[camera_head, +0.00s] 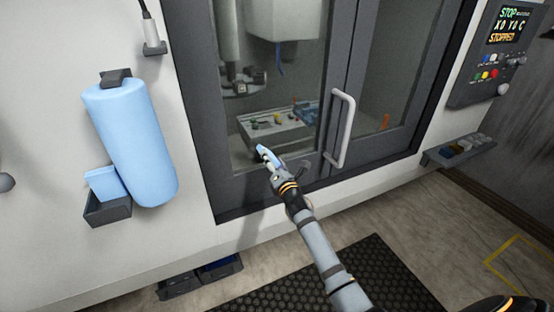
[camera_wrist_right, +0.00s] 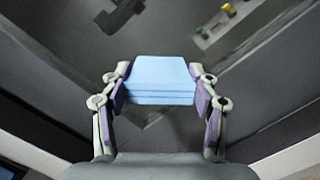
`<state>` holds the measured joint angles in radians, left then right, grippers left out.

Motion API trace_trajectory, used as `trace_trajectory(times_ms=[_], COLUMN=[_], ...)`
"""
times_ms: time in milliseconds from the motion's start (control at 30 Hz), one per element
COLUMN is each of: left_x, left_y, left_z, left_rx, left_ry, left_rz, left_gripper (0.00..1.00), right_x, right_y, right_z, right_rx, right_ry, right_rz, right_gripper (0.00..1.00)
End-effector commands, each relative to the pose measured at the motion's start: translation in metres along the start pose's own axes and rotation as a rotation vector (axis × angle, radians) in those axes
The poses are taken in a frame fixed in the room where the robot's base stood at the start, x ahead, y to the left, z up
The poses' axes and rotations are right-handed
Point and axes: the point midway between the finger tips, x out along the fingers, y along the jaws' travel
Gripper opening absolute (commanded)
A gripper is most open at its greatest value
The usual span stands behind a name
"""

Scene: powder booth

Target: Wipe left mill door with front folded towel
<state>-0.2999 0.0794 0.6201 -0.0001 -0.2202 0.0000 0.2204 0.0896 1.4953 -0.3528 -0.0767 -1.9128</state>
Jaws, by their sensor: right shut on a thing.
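My right gripper (camera_head: 268,156) is in front of the lower part of the left mill door (camera_head: 204,103), a dark grey frame with a glass pane. It is shut on a light blue folded towel (camera_head: 263,150). In the right wrist view the towel (camera_wrist_right: 162,82) sits between the two fingers (camera_wrist_right: 160,92), its folded layers showing. The towel is at or close to the glass; I cannot tell if it touches. The white door handle (camera_head: 341,128) is to the right of the gripper. My left gripper is not in view.
A blue towel roll (camera_head: 130,140) hangs on the white wall at left, above a dark holder (camera_head: 108,211) with folded blue towels (camera_head: 105,184). A control panel (camera_head: 503,50) and a small tray (camera_head: 458,151) are at right. A black mat (camera_head: 375,275) lies on the floor.

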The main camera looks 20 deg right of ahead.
Motion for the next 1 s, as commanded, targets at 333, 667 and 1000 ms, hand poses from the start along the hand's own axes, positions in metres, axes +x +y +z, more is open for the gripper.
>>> trace_trajectory(times_ms=[333, 667, 1000], left_x=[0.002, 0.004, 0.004], left_y=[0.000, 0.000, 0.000], left_z=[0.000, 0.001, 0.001], left_rx=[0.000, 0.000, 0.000], left_ry=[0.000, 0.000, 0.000], left_rz=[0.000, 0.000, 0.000], left_gripper=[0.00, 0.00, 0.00], right_x=[-0.001, -0.004, -0.006], right_y=[0.016, 0.033, 0.042], right_z=[-0.015, -0.033, -0.041], right_rx=[0.002, 0.004, 0.001], right_ry=[-0.001, 0.000, 0.000], right_rz=[0.002, 0.001, 0.001], right_gripper=[0.36, 0.36, 0.36])
